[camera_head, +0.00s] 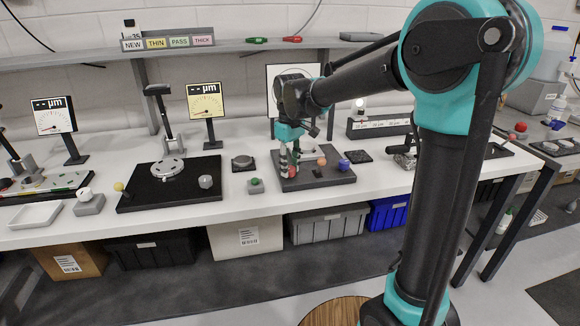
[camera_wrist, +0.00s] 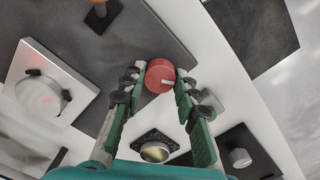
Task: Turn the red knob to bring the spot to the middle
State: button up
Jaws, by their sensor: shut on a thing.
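The red knob (camera_head: 291,172) stands at the left front of a dark board (camera_head: 318,183) on the white bench. My gripper (camera_head: 289,160) reaches down over it from above. In the wrist view my gripper (camera_wrist: 159,84) has its two green fingers on either side of the red knob (camera_wrist: 159,74), shut on it. The knob has a pale line on its top. A white screen (camera_head: 300,69) with a dark ring stands behind, partly hidden by my arm. I cannot make out a spot on it.
An orange ball-like knob (camera_head: 321,161) and a blue one (camera_head: 344,165) sit right of the red knob on the same board. A small block with a green button (camera_head: 256,185) stands to its left. A silver round mount (camera_wrist: 40,95) lies near my left finger.

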aim_at(290, 168)
jog(key=m, duration=1.2)
jog(key=shift+m, duration=0.3)
dwell(0.4)
jog(key=o, duration=1.2)
jog(key=shift+c, duration=0.2)
notch_tip(290, 168, up, 12)
